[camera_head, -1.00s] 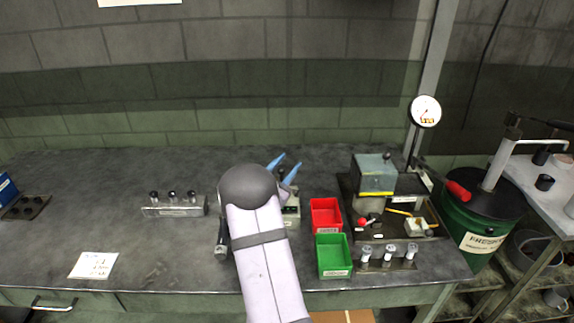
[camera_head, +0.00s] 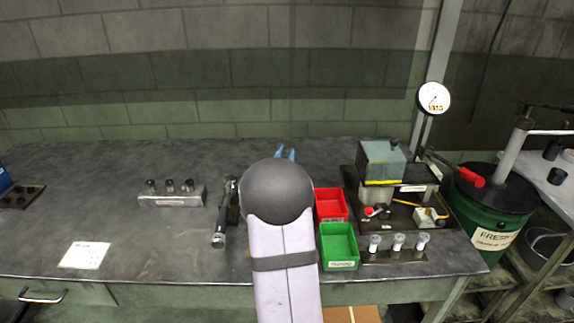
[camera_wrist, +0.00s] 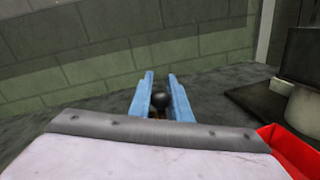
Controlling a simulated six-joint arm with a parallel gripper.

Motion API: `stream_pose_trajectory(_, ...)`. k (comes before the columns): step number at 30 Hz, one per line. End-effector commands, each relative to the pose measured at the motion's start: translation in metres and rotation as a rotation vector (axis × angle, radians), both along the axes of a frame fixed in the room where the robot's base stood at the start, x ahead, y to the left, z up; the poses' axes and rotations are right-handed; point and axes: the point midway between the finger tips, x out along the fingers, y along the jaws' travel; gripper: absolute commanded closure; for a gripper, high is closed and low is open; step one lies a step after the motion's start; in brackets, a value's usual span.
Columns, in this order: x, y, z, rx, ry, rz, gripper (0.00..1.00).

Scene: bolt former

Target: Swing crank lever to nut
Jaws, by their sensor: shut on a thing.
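In the head view only the blue fingertips (camera_head: 286,153) show above my rounded grey wrist. The rest of the lever, its nut and most of the device under it are hidden behind my arm. A dark bar-like metal part with a cylindrical end (camera_head: 220,226) shows just left of my arm; I cannot tell whether it belongs to the crank.
A red bin (camera_head: 331,204) and a green bin (camera_head: 339,246) stand right of my arm. A metal block with black pegs (camera_head: 171,197) and a paper (camera_head: 85,255) lie left on open bench.

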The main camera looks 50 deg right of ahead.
Motion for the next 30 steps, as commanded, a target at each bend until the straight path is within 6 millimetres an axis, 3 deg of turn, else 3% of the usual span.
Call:
stream_pose_trajectory(14,-0.0007,0.0030,0.0018,-0.003,0.000,0.045,1.00)
stream_pose_trajectory(15,-0.0007,0.0030,0.0018,-0.003,0.000,0.045,0.75)
stream_pose_trajectory(17,-0.0007,0.0030,0.0016,-0.003,0.001,0.044,0.64)
stream_pose_trajectory(30,-0.0042,0.0084,-0.0001,0.000,0.002,0.045,0.64)
